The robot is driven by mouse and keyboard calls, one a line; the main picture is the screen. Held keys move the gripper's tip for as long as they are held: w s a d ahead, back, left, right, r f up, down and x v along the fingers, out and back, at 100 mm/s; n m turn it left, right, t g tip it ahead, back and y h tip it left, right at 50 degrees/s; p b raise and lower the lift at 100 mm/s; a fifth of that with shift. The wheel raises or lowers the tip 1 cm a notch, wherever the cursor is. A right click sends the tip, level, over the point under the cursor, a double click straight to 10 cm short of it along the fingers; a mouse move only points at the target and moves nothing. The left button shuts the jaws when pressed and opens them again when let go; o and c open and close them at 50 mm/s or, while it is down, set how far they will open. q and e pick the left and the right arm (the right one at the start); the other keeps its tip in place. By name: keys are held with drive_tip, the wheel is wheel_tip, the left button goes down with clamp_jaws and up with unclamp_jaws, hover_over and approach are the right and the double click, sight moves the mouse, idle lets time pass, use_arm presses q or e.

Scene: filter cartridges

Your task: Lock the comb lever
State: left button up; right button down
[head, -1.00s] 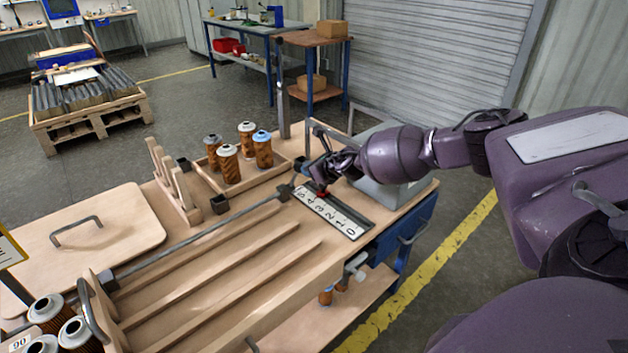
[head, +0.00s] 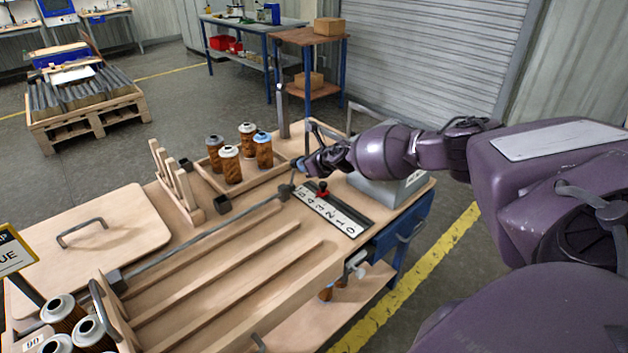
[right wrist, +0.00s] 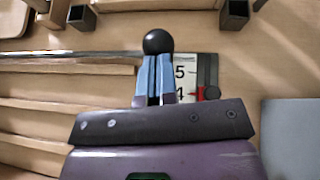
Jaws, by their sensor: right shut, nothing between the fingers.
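A long grey rod (head: 205,235) runs along the wooden rack to a dark bracket (head: 284,192) near the number scale. In the right wrist view a black ball knob (right wrist: 158,42) stands at the rod's right end, just beyond my right fingertips; it looks like the lever's handle. My right gripper (head: 303,165) is above that end of the rod. Its blue fingers (right wrist: 155,75) are shut and empty, close to the knob; I cannot tell if they touch it. The lever's lower part is partly hidden. My left gripper is out of view.
The number scale (head: 335,212) with a red pointer (head: 322,188) lies beside my right gripper. A wooden tray (head: 230,187) of several filter cartridges and a wooden pronged stand (head: 175,180) are to its left. A grey box (head: 392,184) stands under my right forearm.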

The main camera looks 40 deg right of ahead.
drive_tip(key=w, duration=0.1)
drive_tip(key=w+r+g+p, duration=0.1)
drive_tip(key=w, duration=0.1)
drive_tip(key=shift+a+r, duration=0.1)
drive_tip(key=shift+r, duration=0.1)
drive_tip(key=shift+w+g+b, duration=0.3)
drive_tip(key=shift+w, duration=0.65)
use_arm(q)
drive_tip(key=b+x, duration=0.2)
drive_tip(key=b, duration=0.2)
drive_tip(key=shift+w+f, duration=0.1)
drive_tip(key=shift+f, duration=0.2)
use_arm(e)
drive_tip(key=w, duration=0.5)
drive_tip(key=shift+w+a+r, duration=0.1)
drive_tip(key=shift+w+a, duration=0.05)
drive_tip(key=shift+a, duration=0.1)
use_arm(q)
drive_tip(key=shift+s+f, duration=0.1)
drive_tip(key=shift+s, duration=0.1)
use_arm(e)
drive_tip(key=shift+r, duration=0.1)
drive_tip(key=shift+r, duration=0.1)
